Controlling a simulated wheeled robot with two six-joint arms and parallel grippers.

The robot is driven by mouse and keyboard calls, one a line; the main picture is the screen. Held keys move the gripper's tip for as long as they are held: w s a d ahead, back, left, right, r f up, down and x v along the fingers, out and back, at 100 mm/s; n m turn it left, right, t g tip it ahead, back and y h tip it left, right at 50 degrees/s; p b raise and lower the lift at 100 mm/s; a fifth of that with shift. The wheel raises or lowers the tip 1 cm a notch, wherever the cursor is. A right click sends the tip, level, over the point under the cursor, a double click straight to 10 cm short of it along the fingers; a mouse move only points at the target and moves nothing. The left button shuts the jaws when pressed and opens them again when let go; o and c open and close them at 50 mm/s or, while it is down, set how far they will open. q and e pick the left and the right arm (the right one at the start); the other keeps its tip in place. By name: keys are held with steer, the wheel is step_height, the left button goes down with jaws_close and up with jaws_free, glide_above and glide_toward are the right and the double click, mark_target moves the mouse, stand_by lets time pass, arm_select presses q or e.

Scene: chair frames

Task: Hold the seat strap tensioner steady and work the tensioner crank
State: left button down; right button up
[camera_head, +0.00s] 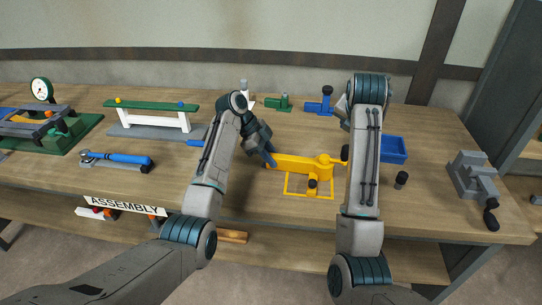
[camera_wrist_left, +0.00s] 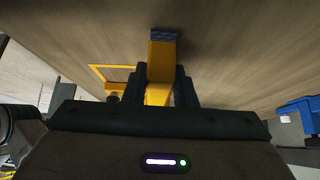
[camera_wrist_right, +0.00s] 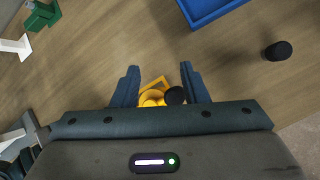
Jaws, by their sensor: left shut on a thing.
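The yellow seat strap tensioner (camera_head: 298,163) sits on the workbench, with a long bar, a round hub and an open base frame. My left gripper (camera_head: 268,157) is shut on the left end of its bar; the left wrist view shows the yellow bar (camera_wrist_left: 161,62) between the fingers. The tensioner crank appears to be the part with a dark knob (camera_head: 345,153) by the hub, beside my right forearm. My right gripper (camera_wrist_right: 160,78) is open; in its wrist view the yellow hub and dark knob (camera_wrist_right: 175,95) appear between and beyond the fingers. Contact there cannot be told.
A blue bin (camera_head: 393,150) and a small black cylinder (camera_head: 401,180) stand right of the tensioner. A grey vise (camera_head: 472,175) is at the bench's right end. A green-and-white frame (camera_head: 150,115) and a blue-handled wrench (camera_head: 115,157) lie to the left.

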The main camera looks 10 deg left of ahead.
steer(key=shift+s+a+f+n+g+h, duration=0.1)
steer(key=shift+s+a+f+n+g, duration=0.15)
steer(key=shift+s+f+g, duration=0.45)
steer(key=shift+s+a+f+n+g+h, duration=0.1)
steer(key=shift+s+a+f+n+g, duration=0.15)
steer(key=shift+f, duration=0.85)
steer(key=shift+s+a+f+n+g+h, duration=0.1)
steer(key=shift+s+f+n+g, duration=0.1)
steer(key=shift+s+f+g, duration=0.55)
steer(key=shift+w+f, duration=0.15)
steer(key=shift+w, duration=0.05)
steer(key=c, duration=0.7)
steer(key=w+a, duration=0.5)
steer(key=a, duration=0.2)
steer(key=shift+w+a, duration=0.2)
steer(key=shift+a, duration=0.15)
steer(key=o, duration=0.9)
steer(key=shift+d, duration=0.1)
